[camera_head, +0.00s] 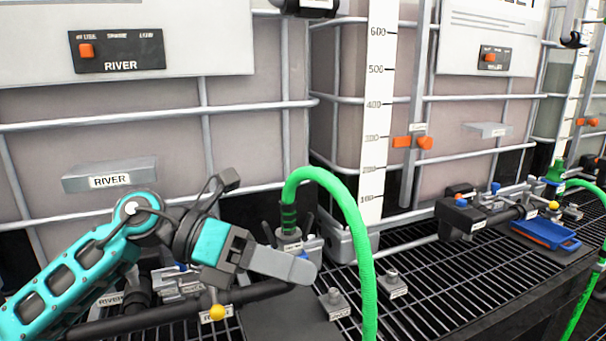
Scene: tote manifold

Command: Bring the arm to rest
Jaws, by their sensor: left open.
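My left arm, teal and dark grey, comes in from the lower left in the head view. My left gripper (283,266) is open, with its grey fingers pointing right above the grating. No object shows between the fingers. It hangs in front of the black pipe and close to the lower end of the green hose (352,222); I cannot tell whether it touches anything. My right gripper is not in view.
Caged totes with RIVER labels (110,181) stand behind. A yellow-knobbed valve (217,312) sits below my gripper. A blue tray (545,235) and a second manifold (470,213) lie at right on the black grating (440,270). A white level scale (377,110) stands mid-view.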

